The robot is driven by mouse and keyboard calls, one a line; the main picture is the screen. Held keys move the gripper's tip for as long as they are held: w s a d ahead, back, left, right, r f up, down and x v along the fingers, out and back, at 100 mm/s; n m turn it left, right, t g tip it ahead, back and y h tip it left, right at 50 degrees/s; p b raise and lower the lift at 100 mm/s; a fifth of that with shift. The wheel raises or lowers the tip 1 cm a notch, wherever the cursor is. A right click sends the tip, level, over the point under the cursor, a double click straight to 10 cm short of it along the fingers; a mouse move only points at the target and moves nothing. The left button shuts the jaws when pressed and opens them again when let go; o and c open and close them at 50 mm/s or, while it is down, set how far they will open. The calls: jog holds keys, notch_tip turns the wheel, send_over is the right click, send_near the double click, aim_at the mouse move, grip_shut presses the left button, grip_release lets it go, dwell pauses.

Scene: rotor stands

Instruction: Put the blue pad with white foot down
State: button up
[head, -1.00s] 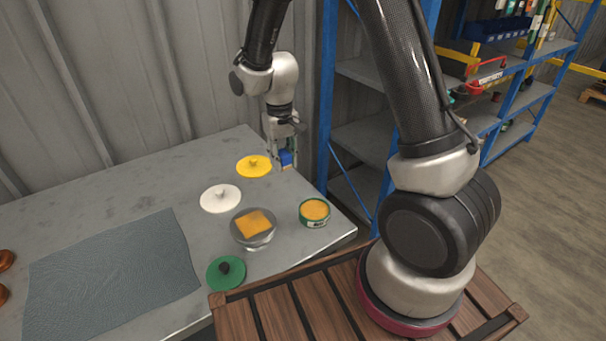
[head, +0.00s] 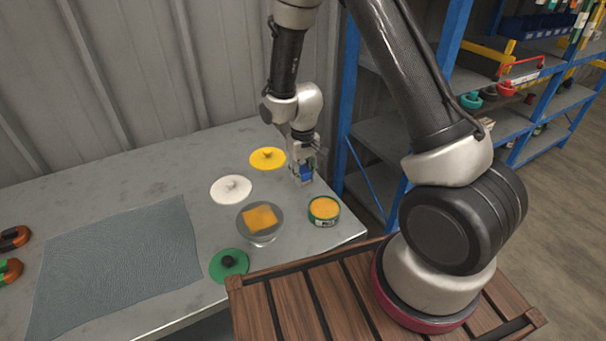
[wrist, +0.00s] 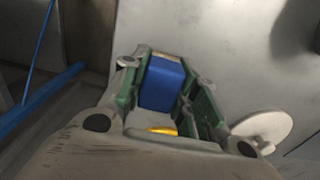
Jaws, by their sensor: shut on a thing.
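My gripper (head: 303,180) is shut on the blue pad (head: 306,172) near the table's far right corner, right of the yellow lid and behind the green-rimmed tin. The blue pad also shows in the wrist view (wrist: 162,83) as a block between the green-lined fingers of my gripper (wrist: 165,105). Its white foot cannot be made out. I cannot tell whether the pad touches the table (head: 140,170).
Near my gripper are a yellow lid (head: 267,157), a white lid (head: 230,190), a green-rimmed tin (head: 324,210) and a dish (head: 272,222) with an orange cloth (head: 259,217). A green lid (head: 229,263) lies in front. A grey mat (head: 120,265) covers the left. Blue shelving (head: 345,120) stands right.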

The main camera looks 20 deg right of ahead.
jog(key=shift+f, duration=0.2)
jog(key=o, duration=1.1)
jog(key=shift+c, duration=0.2)
jog(key=shift+r, duration=0.1)
notch_tip(320, 180, up, 12)
jog(key=shift+f, duration=0.2)
jog(key=r, duration=0.1)
notch_tip(320, 180, up, 10)
jog(key=t, duration=0.1)
send_over(303, 169)
jog(key=s+d, duration=0.4)
jog(key=d, duration=0.1)
jog(key=s+d+r+m+t, duration=0.1)
jog(key=s+d+r, duration=0.4)
jog(key=s, duration=0.5)
jog(key=s+d+r+m+t, duration=0.1)
jog(key=s+d+r, duration=0.4)
jog(key=s, duration=0.5)
notch_tip(303, 169, up, 2)
jog(key=shift+r+t, duration=0.15)
jog(key=shift+t, duration=0.45)
